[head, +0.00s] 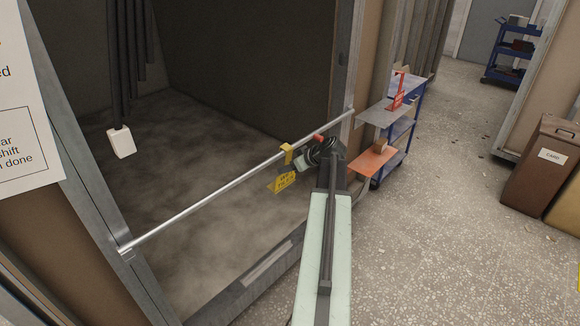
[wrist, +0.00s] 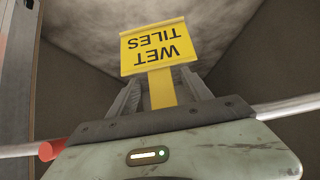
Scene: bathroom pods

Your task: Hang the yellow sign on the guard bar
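The yellow sign (head: 284,181) is at the guard bar (head: 215,195), towards its right end. Its yellow hook (head: 287,151) is at the bar and looks to be over it; its panel is below and in front of the bar. My gripper (head: 302,163) is right beside the sign. In the wrist view the sign (wrist: 155,46) reads "WET TILES" upside down, and its strap runs between the two fingers of my gripper (wrist: 161,80). The fingertips are partly hidden behind the panel, so contact with the sign is unclear. The bar (wrist: 290,106) passes behind the gripper body.
The bar spans the opening of a dark pod with a wet-looking floor. A blue trolley (head: 402,130) with shelves stands right of the opening. A brown bin (head: 543,165) is farther right. The speckled floor between is clear.

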